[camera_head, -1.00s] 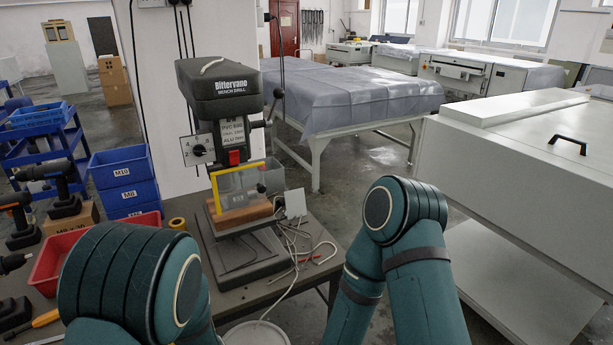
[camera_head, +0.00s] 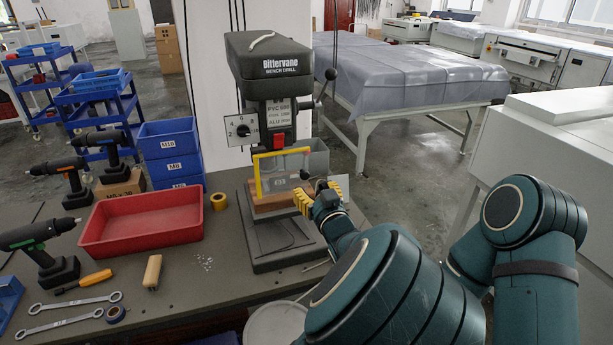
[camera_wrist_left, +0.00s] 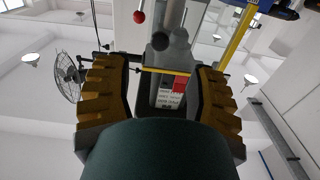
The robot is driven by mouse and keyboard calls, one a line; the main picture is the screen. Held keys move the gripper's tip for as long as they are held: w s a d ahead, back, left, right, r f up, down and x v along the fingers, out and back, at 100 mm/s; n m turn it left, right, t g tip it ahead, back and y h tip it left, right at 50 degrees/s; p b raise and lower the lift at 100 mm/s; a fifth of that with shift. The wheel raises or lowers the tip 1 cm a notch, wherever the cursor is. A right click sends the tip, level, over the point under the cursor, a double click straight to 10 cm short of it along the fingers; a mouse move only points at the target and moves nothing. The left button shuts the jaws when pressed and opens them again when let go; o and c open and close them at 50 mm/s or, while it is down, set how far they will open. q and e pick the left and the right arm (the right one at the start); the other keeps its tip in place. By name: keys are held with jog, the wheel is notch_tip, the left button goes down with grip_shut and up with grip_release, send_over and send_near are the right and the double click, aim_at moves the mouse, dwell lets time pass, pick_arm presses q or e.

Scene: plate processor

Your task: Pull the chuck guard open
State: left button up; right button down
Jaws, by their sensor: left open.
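The chuck guard (camera_head: 257,177) is a clear panel with a yellow frame on the front of the black bench drill (camera_head: 270,66). It hangs upright above the wooden block (camera_head: 270,203), looking closed. My left gripper (camera_head: 319,196), with yellow ridged fingers, is just right of the guard, near its lower right side. In the left wrist view my left gripper (camera_wrist_left: 160,95) is open with nothing between its pads. Beyond them show a yellow frame bar (camera_wrist_left: 240,35) and the drill's red switch (camera_wrist_left: 180,84). I cannot tell whether a finger touches the guard. My right gripper is out of view.
A red tray (camera_head: 140,240), a tape roll (camera_head: 218,201), cordless drills (camera_head: 40,245) and wrenches (camera_head: 65,325) lie on the bench left of the drill. Blue bins (camera_head: 170,150) stand behind.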

aim_at(306, 176)
pick_arm(q)
jog(key=x, duration=0.8)
jog(key=shift+b, duration=0.3)
grip_shut()
